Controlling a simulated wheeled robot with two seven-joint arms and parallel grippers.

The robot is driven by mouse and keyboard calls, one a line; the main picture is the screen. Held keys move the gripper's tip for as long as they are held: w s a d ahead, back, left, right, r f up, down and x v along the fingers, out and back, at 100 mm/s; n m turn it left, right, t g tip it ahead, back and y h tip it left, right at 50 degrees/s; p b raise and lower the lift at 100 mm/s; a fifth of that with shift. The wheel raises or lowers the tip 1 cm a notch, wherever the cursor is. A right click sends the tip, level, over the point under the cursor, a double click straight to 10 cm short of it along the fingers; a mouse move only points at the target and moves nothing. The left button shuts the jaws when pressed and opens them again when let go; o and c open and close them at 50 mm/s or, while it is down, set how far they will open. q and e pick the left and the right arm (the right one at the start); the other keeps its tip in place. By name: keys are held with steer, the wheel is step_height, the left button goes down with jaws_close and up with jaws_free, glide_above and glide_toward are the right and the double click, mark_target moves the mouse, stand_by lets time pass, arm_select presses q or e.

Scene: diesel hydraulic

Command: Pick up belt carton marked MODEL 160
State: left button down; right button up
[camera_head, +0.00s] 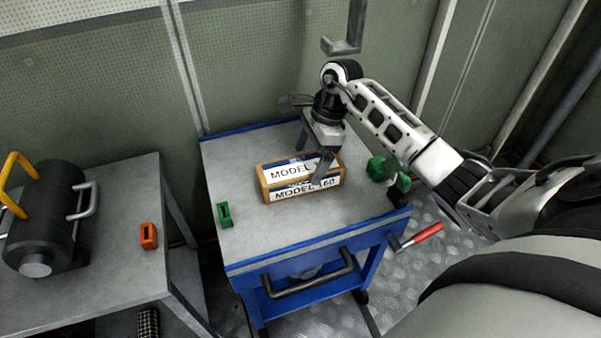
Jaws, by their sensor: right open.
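The belt carton marked MODEL 160 (276,186) is a small brown box with white labels on its top and front. It lies on the grey top of the blue cart (240,243). My right gripper (312,160) is over the right part of the carton, pointing down. It is open, with one finger in front of the carton's near face and the other towards its far side. The gripper hides part of the top label. I cannot tell whether the fingers touch the carton. My left gripper is not in view.
A small green block (224,214) stands on the cart's left side. A green object (378,168) lies at its right edge. A red-handled lever (424,235) sticks out at the right. A grey table (120,270) at left holds a dark cylinder (42,215) and an orange block (148,236).

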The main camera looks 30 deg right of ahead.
mark_target(301, 165)
steer(key=shift+a, duration=0.3)
steer(key=x, duration=0.5)
steer(key=shift+w+a+b, duration=0.2)
steer(key=shift+a+b, duration=0.1)
steer(key=c, duration=1.3)
steer(key=shift+r, duration=0.15)
